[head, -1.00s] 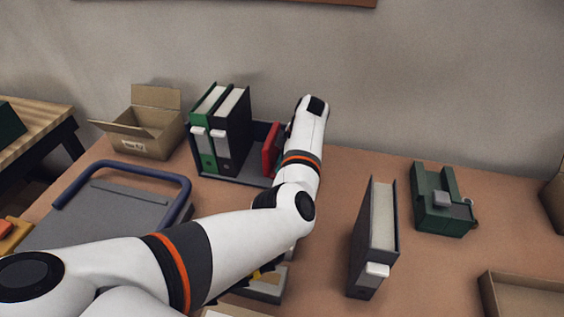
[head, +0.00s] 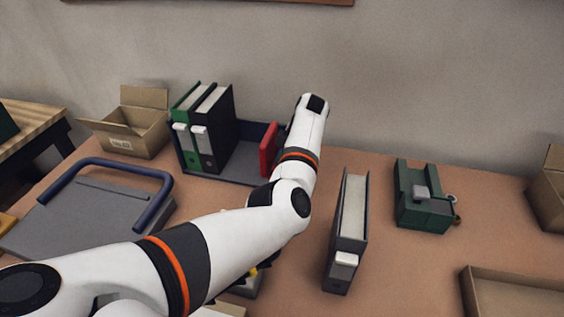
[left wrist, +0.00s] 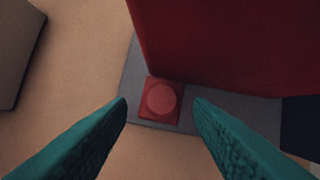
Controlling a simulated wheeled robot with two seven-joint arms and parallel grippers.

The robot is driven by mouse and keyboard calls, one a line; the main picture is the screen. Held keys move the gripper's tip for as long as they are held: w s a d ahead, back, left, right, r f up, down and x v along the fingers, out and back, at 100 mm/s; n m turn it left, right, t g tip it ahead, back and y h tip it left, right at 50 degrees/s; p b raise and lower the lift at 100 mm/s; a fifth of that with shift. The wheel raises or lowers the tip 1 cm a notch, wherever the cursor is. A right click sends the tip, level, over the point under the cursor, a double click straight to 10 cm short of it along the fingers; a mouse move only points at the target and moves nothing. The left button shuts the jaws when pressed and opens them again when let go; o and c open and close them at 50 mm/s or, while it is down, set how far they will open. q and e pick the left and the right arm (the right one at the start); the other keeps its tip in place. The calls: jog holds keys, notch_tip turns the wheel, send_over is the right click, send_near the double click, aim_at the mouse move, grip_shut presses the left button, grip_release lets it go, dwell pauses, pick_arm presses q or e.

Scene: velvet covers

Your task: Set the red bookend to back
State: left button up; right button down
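The red bookend (head: 268,146) stands on the dark grey rack (head: 238,174), to the right of the binders and partly behind my left arm. In the left wrist view its red panel (left wrist: 230,40) fills the top right, with a round knob on a square red block (left wrist: 161,99) at its foot. My left gripper (left wrist: 160,104) is open, its teal fingertips apart on either side of the knob in the picture. Contact cannot be told. In the head view the left gripper is hidden by my arm. My right gripper is not in view.
A green binder (head: 187,150) and a black binder (head: 222,130) stand on the rack's left. Another dark binder (head: 348,225) stands right of my arm. A green hole punch (head: 423,198) and an open tray (head: 515,290) are farther right. A cardboard box (head: 128,135) stands at left.

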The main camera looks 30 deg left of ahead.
pick_arm(q)
jog(key=shift+a, duration=0.1)
jog(key=shift+r, duration=0.15)
jog(key=b+v, duration=0.2)
jog(key=v, duration=0.9)
jog(key=shift+d+r, duration=0.3)
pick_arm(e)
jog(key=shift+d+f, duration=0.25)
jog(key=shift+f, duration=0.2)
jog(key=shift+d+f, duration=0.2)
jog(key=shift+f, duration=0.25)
pick_arm(q)
jog(key=shift+f, duration=0.1)
